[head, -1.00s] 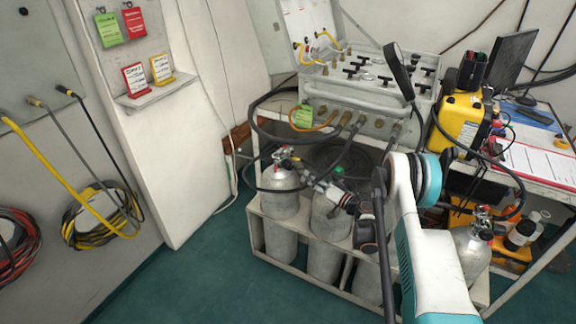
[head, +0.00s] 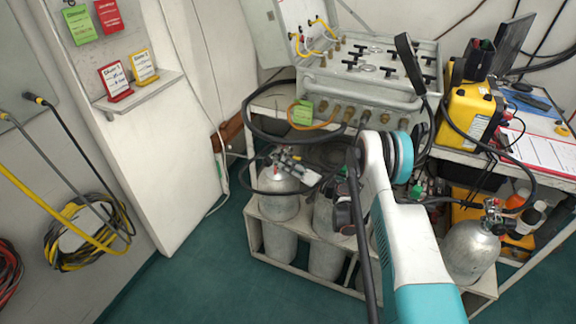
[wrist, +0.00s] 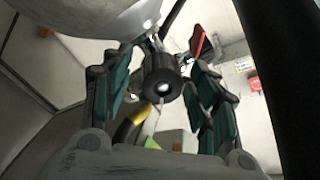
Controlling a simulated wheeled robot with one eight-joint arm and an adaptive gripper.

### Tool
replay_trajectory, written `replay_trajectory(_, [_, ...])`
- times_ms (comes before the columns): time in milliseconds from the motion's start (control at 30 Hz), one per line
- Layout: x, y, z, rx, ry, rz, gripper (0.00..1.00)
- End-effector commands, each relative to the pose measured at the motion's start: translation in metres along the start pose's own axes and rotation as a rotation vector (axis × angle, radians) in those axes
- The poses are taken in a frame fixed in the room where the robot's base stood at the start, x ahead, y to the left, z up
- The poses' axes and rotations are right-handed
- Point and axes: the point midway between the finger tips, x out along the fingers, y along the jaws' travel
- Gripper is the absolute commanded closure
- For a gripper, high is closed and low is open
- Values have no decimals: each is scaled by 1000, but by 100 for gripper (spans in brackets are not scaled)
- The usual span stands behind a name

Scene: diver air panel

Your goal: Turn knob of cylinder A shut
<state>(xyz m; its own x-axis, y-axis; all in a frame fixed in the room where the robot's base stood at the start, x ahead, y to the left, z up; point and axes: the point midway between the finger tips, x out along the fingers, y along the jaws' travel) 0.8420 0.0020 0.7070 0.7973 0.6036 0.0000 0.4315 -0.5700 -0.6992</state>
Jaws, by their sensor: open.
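The grey cylinder (head: 279,206) at the left end of the rack stands upright. No letter on it is readable, so I cannot confirm it is cylinder A. In the wrist view, a round black knob (wrist: 160,78) with a pale centre is in the gap between the two spread fingers of my gripper (wrist: 157,95). The fingers are open, with one on each side of the knob. I cannot tell whether either touches it.
The rack (head: 255,245) holds several cylinders; another grey cylinder (head: 470,250) stands at its right end. The air panel (head: 370,85) with hoses is behind and above. A yellow case (head: 470,115) sits on the right bench. Green floor (head: 190,285) is clear at the front left.

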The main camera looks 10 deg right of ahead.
Motion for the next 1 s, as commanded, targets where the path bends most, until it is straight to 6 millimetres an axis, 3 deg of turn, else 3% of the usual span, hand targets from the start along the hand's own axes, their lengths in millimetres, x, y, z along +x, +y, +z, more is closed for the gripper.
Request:
replay_trajectory(67, [0, 0, 0, 0, 0, 0, 50])
replay_trajectory(233, [0, 0, 0, 0, 0, 0, 89])
replay_trajectory(267, [0, 0, 0, 0, 0, 0, 90])
replay_trajectory(667, [0, 0, 0, 58, 3, -2, 90])
replay_trajectory(1000, [0, 1, 0, 301, 13, -11, 90])
